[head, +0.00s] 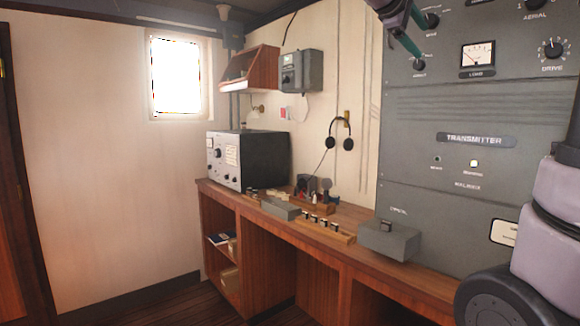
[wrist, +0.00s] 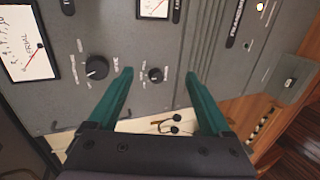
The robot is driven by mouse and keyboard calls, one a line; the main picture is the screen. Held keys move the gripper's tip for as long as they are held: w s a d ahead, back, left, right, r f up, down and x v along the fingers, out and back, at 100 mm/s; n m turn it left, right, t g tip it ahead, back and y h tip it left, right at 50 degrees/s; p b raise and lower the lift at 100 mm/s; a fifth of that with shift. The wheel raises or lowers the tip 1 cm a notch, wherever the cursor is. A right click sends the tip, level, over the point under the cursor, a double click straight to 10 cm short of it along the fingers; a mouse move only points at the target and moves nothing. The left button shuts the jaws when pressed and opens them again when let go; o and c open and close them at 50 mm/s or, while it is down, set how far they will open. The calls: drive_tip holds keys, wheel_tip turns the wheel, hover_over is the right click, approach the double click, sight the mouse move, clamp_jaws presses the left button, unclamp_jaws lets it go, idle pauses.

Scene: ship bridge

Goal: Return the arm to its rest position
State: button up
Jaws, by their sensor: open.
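My gripper (wrist: 159,76) shows in the wrist view with its two green fingers apart and nothing between them. Behind the gap is the grey transmitter panel (wrist: 200,40), with a small black knob (wrist: 156,74) in line with the fingertips. I cannot tell how far the fingertips are from the panel. In the head view my gripper (head: 406,42) is at the top right, raised in front of the transmitter panel (head: 440,130). Its upper part is cut off by the frame edge.
A wooden desk (head: 350,215) runs along the wall below, with a grey box (head: 389,241) near the transmitter. A grey radio set (head: 238,160) stands at the desk's far end. Headphones (head: 348,143) hang on the wall. The floor (head: 150,305) at left is clear.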

drive_tip(key=s+a+f+m+y, duration=0.2)
drive_tip(key=s+f, duration=0.4)
drive_tip(key=f, duration=0.3)
drive_tip(key=s+a+f+m+y, duration=0.3)
drive_tip(key=s+f+m+y, duration=0.2)
drive_tip(key=f, duration=0.5)
drive_tip(key=s+a+f+m+g+y, duration=0.1)
drive_tip(key=s+a+f+m+y, duration=0.2)
drive_tip(key=s+f+y, duration=0.3)
wheel_tip(320, 180, down, 3)
drive_tip(key=shift+s+a+f+m, duration=0.15)
drive_tip(key=shift+s+a+m, duration=0.05)
drive_tip(key=shift+s+m, duration=0.5)
